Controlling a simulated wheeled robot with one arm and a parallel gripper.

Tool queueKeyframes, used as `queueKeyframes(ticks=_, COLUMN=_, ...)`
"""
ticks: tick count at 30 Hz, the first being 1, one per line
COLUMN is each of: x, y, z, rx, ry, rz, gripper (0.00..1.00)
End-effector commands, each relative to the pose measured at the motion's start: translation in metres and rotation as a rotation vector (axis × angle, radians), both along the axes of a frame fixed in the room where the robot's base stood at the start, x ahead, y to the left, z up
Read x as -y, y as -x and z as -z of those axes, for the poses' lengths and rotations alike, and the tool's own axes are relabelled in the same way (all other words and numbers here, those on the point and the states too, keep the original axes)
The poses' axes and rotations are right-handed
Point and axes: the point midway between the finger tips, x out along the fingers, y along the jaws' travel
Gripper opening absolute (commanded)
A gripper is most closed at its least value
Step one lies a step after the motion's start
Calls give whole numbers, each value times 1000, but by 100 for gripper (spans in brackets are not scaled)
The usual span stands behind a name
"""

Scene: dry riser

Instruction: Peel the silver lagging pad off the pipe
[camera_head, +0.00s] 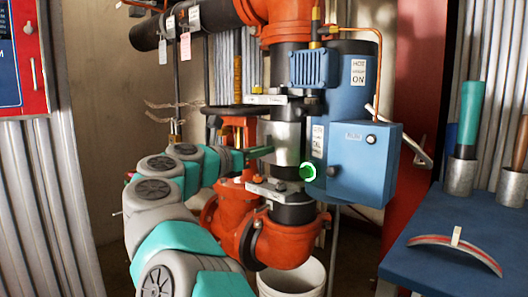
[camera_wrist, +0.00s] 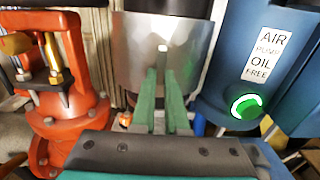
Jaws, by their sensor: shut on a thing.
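The silver lagging pad (camera_head: 289,140) wraps the front of the dark upright pipe (camera_head: 291,196), between two grey clamp plates. It also fills the upper middle of the wrist view (camera_wrist: 190,62), where its lower edge is curved and it looks seated around the pipe. My gripper (camera_head: 268,150) reaches in from the left to the pad's front. In the wrist view its green fingers (camera_wrist: 162,72) are close together on a small pale tab (camera_wrist: 162,48) on the pad's face. The fingertips partly hide the tab.
A blue pump box (camera_head: 350,162) with a lit green button stands close right of the pad. Orange valve bodies (camera_head: 236,215) stand below and left. A white bucket (camera_head: 300,280) is underneath. On the blue bench (camera_head: 425,225) lies a curved, red-edged strip (camera_head: 470,252) with a pale tab.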

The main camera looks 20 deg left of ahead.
Motion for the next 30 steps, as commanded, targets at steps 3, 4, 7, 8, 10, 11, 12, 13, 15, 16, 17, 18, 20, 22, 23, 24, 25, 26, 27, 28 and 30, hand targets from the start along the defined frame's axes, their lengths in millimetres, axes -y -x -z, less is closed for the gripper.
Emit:
queueKeyframes(ticks=3, x=-2, y=4, z=1, rx=1, ry=-1, rz=-1, gripper=0)
queueKeyframes(ticks=4, x=-2, y=6, z=1, rx=1, ry=-1, rz=-1, gripper=0)
queueKeyframes(ticks=7, x=-6, y=12, z=1, rx=2, ry=0, rz=-3, gripper=0)
queueKeyframes(ticks=8, x=-7, y=14, z=1, rx=3, ry=0, rz=-3, gripper=0)
queueKeyframes(ticks=10, x=-8, y=19, z=0, rx=3, ry=0, rz=-3, gripper=0)
queueKeyframes(ticks=11, x=-9, y=21, z=0, rx=3, ry=0, rz=-3, gripper=0)
queueKeyframes(ticks=12, x=-10, y=23, z=0, rx=3, ry=0, rz=-3, gripper=0)
queueKeyframes(ticks=13, x=-11, y=25, z=0, rx=3, ry=0, rz=-2, gripper=0)
queueKeyframes(ticks=15, x=-12, y=30, z=0, rx=2, ry=0, rz=-1, gripper=0)
queueKeyframes(ticks=16, x=-13, y=32, z=0, rx=2, ry=0, rz=0, gripper=0)
queueKeyframes(ticks=17, x=-14, y=34, z=0, rx=2, ry=0, rz=0, gripper=0)
queueKeyframes(ticks=18, x=-15, y=37, z=0, rx=1, ry=-1, rz=0, gripper=0)
queueKeyframes(ticks=20, x=-16, y=41, z=0, rx=3, ry=-1, rz=0, gripper=0)
queueKeyframes(ticks=22, x=-18, y=46, z=0, rx=3, ry=-1, rz=0, gripper=0)
queueKeyframes(ticks=23, x=-19, y=48, z=0, rx=3, ry=-1, rz=0, gripper=0)
queueKeyframes(ticks=24, x=-20, y=50, z=0, rx=3, ry=-1, rz=0, gripper=0)
queueKeyframes(ticks=25, x=-21, y=52, z=0, rx=3, ry=-1, rz=0, gripper=0)
queueKeyframes(ticks=26, x=-22, y=54, z=0, rx=3, ry=-1, rz=0, gripper=0)
queueKeyframes(ticks=27, x=-23, y=56, z=0, rx=4, ry=-1, rz=0, gripper=0)
queueKeyframes(ticks=28, x=-24, y=58, z=0, rx=4, ry=-1, rz=-1, gripper=0)
queueKeyframes(ticks=30, x=-26, y=63, z=0, rx=4, ry=-1, rz=-2, gripper=0)
